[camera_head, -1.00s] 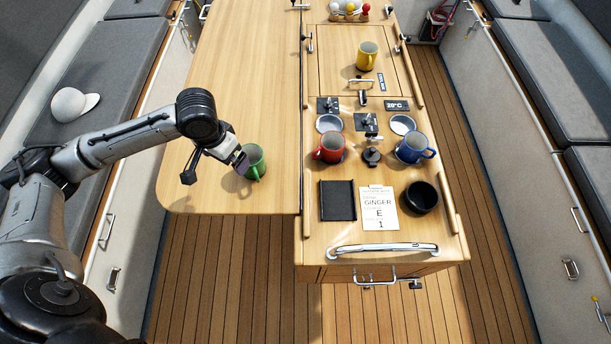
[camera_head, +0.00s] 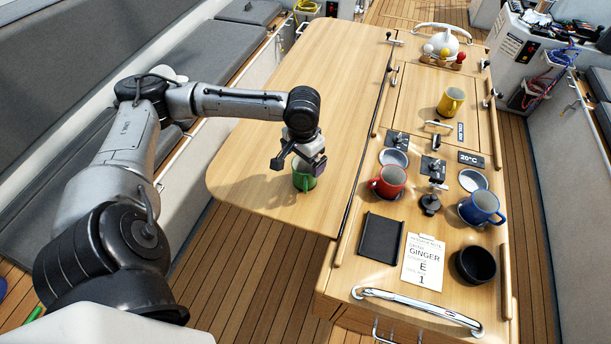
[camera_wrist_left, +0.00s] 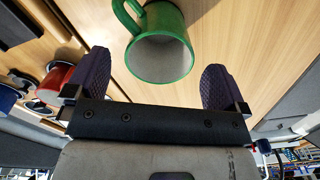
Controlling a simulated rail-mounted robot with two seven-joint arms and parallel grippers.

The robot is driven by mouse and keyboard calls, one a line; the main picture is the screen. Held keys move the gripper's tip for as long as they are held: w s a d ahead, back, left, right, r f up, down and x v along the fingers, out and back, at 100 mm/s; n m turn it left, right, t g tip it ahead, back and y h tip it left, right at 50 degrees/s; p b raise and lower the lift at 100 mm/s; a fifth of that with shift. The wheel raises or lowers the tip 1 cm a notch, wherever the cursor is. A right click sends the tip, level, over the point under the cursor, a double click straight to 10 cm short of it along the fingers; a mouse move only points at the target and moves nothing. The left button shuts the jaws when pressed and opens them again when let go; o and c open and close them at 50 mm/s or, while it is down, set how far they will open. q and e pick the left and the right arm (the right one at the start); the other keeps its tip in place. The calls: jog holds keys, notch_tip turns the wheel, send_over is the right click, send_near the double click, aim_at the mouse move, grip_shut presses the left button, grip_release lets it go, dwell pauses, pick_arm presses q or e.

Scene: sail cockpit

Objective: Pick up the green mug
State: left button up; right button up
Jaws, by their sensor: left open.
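The green mug (camera_head: 304,181) stands on the left leaf of the wooden table, near its front edge. My left gripper (camera_head: 306,164) is over the mug in the head view and hides part of its rim. In the left wrist view the mug (camera_wrist_left: 160,52) shows its open mouth and its handle, which points up and left in the picture. The two dark ribbed fingers of my left gripper (camera_wrist_left: 157,82) are open, one on each side of the mug's mouth. I cannot tell whether either finger touches it. My right gripper is not in view.
A red mug (camera_head: 388,182), a blue mug (camera_head: 481,208) and a yellow mug (camera_head: 451,102) stand on the right part of the table. A black cup (camera_head: 475,265), a black tray (camera_head: 381,238) and a printed card (camera_head: 423,262) are near its front. The left leaf is otherwise clear.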

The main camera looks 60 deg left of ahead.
aim_at(304, 169)
pick_arm(q)
jog(key=shift+w+f+b, duration=0.15)
jog(key=shift+f+b, duration=0.25)
jog(key=shift+f, duration=2.45)
jog(key=shift+a, duration=0.1)
jog(key=shift+c, duration=0.3)
jog(key=shift+r, duration=0.1)
jog(key=c, duration=0.8)
jog(key=shift+c, duration=0.2)
